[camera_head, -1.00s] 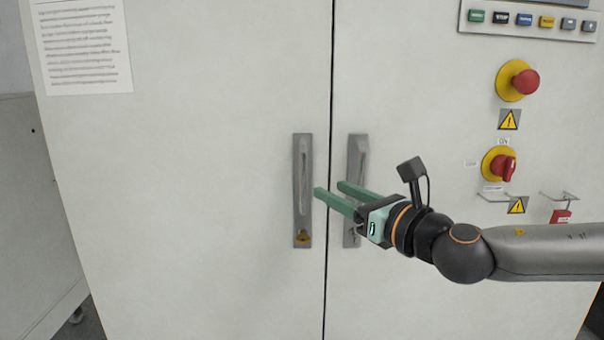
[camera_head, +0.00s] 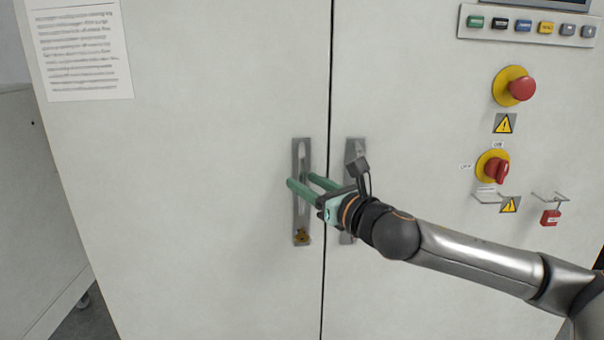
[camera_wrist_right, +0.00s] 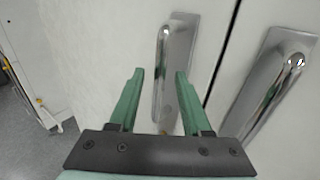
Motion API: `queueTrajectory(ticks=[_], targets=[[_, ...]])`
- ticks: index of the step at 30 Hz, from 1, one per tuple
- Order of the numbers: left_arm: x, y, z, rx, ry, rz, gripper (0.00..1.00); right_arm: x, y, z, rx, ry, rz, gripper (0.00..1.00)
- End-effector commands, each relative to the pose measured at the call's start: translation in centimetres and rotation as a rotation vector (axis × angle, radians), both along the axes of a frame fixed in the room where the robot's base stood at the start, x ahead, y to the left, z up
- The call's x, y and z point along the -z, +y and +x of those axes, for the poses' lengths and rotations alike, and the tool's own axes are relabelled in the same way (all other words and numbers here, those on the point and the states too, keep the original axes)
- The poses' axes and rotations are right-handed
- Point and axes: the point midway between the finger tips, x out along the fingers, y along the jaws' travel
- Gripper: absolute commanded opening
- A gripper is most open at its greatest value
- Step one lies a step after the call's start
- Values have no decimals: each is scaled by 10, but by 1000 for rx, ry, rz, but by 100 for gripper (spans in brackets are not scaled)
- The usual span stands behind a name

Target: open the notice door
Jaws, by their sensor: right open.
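The notice door (camera_head: 200,200) is the left cabinet door, with a printed notice (camera_head: 82,50) at its upper left. It looks shut against the right door along the vertical seam. Its metal handle (camera_head: 301,155) stands beside the seam with a brass-coloured padlock-like part at its lower end. My right gripper (camera_head: 299,182) is open, its two green fingers over the middle of this handle in the head view. In the right wrist view the handle (camera_wrist_right: 174,75) shows between and beyond the open fingers (camera_wrist_right: 160,75). Whether they touch it I cannot tell. My left gripper is not in view.
The right door's handle (camera_head: 356,149) is partly hidden behind my right wrist. The right door (camera_head: 430,110) carries a red emergency button (camera_head: 521,88), a red rotary switch (camera_head: 497,170), a button panel (camera_head: 527,25) and a red padlock (camera_head: 551,217).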

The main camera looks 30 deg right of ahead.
Motion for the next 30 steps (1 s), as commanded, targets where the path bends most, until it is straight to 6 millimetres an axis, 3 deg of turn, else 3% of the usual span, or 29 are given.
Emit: queueTrajectory(ticks=[6,17,30], targets=[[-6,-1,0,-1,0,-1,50,-1,1,15,-1,-1,1,48],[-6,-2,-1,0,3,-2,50,0,1,18,-1,0,-1,48],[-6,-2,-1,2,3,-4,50,0,1,18,-1,0,-1,0]])
